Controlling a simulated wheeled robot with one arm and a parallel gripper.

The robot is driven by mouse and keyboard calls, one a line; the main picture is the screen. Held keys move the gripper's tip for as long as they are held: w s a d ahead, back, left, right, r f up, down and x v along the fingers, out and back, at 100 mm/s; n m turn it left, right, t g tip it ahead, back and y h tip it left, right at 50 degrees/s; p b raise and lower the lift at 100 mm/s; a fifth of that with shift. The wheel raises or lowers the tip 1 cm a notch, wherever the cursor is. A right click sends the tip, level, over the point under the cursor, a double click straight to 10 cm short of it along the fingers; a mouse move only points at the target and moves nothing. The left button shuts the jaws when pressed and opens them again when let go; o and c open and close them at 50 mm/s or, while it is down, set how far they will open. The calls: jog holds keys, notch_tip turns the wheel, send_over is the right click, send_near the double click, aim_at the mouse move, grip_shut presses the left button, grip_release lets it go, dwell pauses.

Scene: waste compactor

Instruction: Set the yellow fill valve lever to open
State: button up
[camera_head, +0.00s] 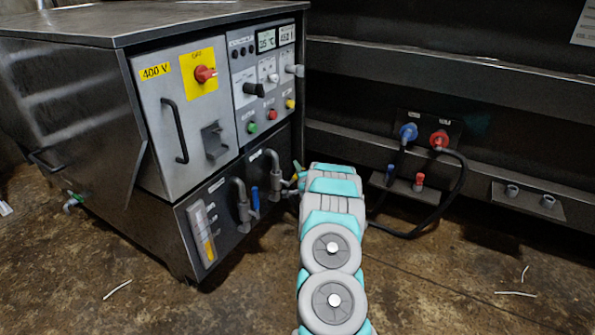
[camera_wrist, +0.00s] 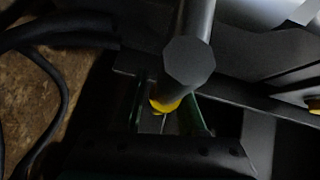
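The yellow fill valve lever (camera_head: 294,178) shows as a small yellow bit at the lower right of the cabinet front, mostly hidden by my arm in the head view. In the wrist view the yellow lever (camera_wrist: 165,104) shows just below the end of a dark grey pipe (camera_wrist: 190,62), which covers part of it. My gripper (camera_wrist: 168,112) has a green-edged finger on each side of the yellow part, with gaps visible. It looks open around the lever; contact cannot be made out. In the head view the fingers are largely hidden behind my arm.
A blue lever (camera_head: 255,198) and a second bent pipe (camera_head: 241,198) are left of the yellow lever. A sight gauge (camera_head: 203,232) is further left. The control panel (camera_head: 265,85) is above. Black hoses (camera_head: 457,190) run at the right, also in the wrist view (camera_wrist: 60,35).

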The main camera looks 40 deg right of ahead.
grip_shut()
dwell(1.1)
